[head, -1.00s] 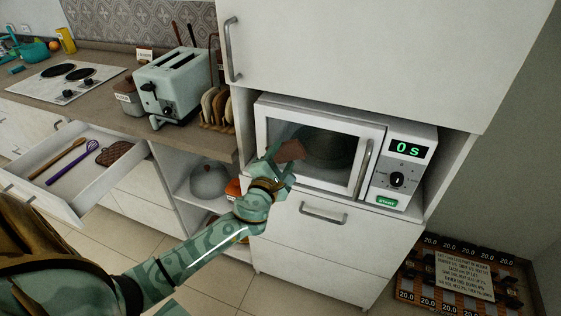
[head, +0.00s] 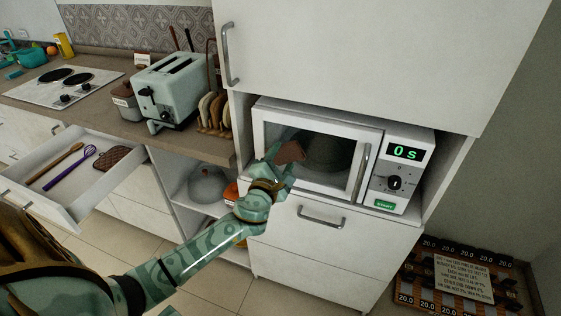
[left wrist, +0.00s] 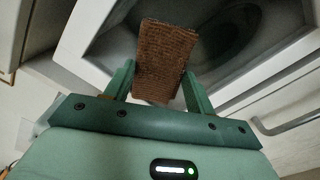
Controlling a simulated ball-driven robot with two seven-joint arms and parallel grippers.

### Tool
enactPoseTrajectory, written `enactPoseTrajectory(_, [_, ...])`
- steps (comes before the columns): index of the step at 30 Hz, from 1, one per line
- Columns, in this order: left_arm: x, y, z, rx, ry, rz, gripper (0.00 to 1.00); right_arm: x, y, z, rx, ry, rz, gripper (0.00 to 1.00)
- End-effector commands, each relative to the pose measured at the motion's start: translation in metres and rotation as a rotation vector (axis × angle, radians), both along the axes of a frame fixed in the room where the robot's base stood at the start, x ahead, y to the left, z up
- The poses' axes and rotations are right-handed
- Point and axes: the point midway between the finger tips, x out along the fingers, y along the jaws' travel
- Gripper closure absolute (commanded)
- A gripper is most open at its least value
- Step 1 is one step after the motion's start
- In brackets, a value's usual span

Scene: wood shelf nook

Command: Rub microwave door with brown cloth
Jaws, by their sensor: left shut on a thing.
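The microwave (head: 350,196) sits in the cabinet niche with its door (head: 322,130) shut and its display reading "0 s". My left gripper (head: 279,163) is at the lower left part of the door. It is shut on the brown cloth (head: 291,152), which sticks out beyond the fingertips in front of the door glass. In the left wrist view the brown cloth (left wrist: 165,60) stands between the two green fingers (left wrist: 155,88), with the door frame and dark window behind it. I cannot tell whether the cloth touches the door. My right gripper is not in view.
A drawer (head: 75,180) with a whisk, a wooden utensil and a brown mitt stands open at the left. A toaster (head: 175,88) and a bread rack (head: 214,110) are on the counter. An orange-and-black board (head: 455,275) is on the floor at the right.

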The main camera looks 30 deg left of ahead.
Motion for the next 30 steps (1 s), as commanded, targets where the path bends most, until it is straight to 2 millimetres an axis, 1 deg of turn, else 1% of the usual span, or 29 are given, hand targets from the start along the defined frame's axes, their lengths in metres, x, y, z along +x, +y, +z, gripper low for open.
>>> enactPoseTrajectory(13, [0.009, 0.002, 0.0, 0.0, 0.0, 0.0, 0.66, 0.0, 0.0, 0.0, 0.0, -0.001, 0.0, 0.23])
enactPoseTrajectory(17, [0.009, 0.0, 0.001, -0.001, 0.0, 0.0, 0.66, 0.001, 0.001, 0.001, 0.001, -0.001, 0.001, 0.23])
enactPoseTrajectory(20, [0.01, -0.006, 0.001, -0.003, -0.001, -0.001, 0.66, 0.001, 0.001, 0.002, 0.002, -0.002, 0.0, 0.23])
enactPoseTrajectory(27, [0.014, -0.031, 0.002, -0.001, -0.001, -0.001, 0.66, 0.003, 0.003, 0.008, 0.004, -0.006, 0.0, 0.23])
enactPoseTrajectory(30, [0.016, -0.036, 0.002, -0.002, -0.002, 0.001, 0.66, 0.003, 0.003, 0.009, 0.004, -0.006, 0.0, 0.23])
